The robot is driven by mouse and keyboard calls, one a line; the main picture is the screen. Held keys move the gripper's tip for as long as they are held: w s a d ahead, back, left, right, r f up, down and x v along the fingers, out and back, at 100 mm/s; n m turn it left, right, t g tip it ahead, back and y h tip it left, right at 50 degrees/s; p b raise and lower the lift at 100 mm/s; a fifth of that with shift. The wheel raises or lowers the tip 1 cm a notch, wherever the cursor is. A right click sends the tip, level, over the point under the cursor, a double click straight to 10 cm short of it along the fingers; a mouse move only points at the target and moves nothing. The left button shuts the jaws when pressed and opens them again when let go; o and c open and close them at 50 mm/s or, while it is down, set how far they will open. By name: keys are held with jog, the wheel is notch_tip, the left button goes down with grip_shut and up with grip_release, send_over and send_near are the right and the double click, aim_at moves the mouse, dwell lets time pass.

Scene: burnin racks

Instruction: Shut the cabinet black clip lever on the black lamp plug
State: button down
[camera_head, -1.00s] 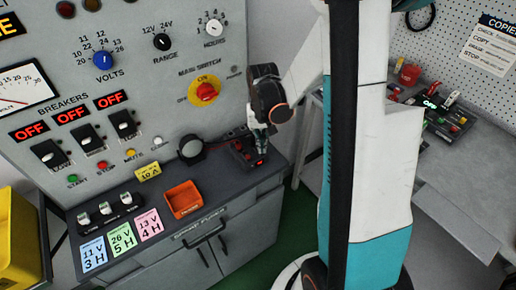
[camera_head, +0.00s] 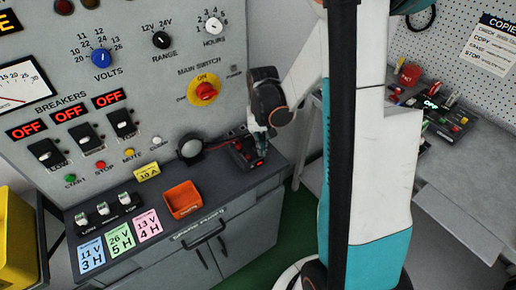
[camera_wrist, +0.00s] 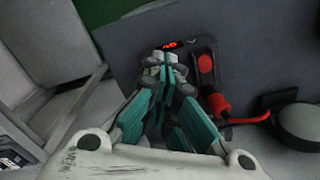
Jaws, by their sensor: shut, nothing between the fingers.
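The clip block (camera_head: 241,156), a dark box with red parts, sits on the cabinet top beside the round lamp (camera_head: 190,149). In the wrist view, the block shows a small lit red display (camera_wrist: 173,44), a red lever (camera_wrist: 205,70) and a red plug (camera_wrist: 220,104) with a red cable towards the lamp (camera_wrist: 300,122). My gripper (camera_wrist: 164,58) is shut and empty, its fingertips over the block, left of the red lever. It also shows over the block's right part in the head view (camera_head: 262,153). The black clip lever and black plug are hidden or cannot be made out; contact is unclear.
The upright control panel (camera_head: 150,75) stands close behind the block. An orange tray (camera_head: 183,199) and labelled cards (camera_head: 120,237) lie to the left on the cabinet top. A grey bench (camera_head: 450,165) with another device (camera_head: 440,118) stands at the right.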

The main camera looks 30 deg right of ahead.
jog(key=shift+r+p, duration=1.7)
jog(key=shift+r, duration=0.75)
